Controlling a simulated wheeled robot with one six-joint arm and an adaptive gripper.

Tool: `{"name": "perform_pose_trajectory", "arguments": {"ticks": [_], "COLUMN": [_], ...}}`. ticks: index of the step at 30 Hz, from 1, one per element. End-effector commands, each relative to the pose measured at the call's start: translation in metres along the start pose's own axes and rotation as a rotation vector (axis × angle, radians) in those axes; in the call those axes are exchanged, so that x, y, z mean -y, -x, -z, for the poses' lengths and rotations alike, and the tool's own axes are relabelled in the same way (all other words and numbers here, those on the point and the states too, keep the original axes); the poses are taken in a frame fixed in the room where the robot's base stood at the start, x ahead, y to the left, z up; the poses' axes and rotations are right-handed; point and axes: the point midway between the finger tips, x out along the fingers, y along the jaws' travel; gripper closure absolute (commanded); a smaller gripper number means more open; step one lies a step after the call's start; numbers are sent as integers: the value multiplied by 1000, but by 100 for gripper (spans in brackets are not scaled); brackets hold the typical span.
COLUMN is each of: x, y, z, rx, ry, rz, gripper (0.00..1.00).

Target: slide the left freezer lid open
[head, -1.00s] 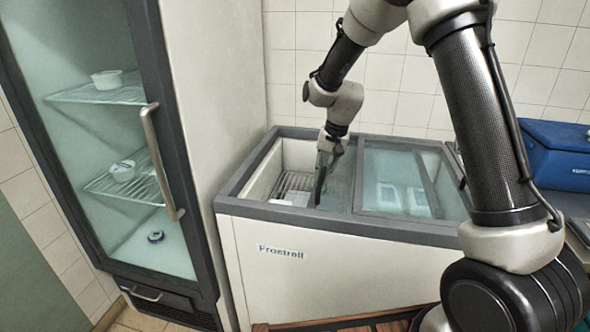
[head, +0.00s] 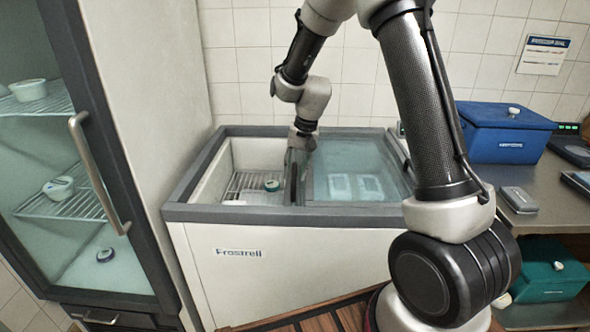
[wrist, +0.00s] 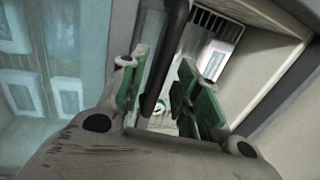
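The chest freezer (head: 250,213) stands ahead, its left half uncovered. The left lid's dark upright edge or handle bar (head: 292,184) stands close to the middle divider, and the lid seems to lie over the right half. My gripper (head: 297,150) is down at that bar. In the wrist view the dark bar (wrist: 166,55) runs between the green finger pads of my gripper (wrist: 160,92). The pads are apart, with a gap between the bar and the right pad. Contact with the left pad cannot be told.
A jar (head: 271,185) sits on a wire rack inside the freezer's open left half. Pale packs (head: 341,186) show through the right glass. A tall glass-door fridge (head: 100,150) stands at left. A blue cool box (head: 503,133) sits on the right counter.

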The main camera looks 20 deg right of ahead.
Motion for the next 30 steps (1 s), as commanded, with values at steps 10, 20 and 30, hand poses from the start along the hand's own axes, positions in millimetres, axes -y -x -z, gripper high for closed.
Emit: {"name": "perform_pose_trajectory", "arguments": {"ticks": [10,20,30], "x": [0,0,0], "y": [4,68,117], "z": [0,1,0], "rx": [-1,-4,-1], "ry": [0,0,0], "rz": [1,2,0], "gripper": [65,65,65]}}
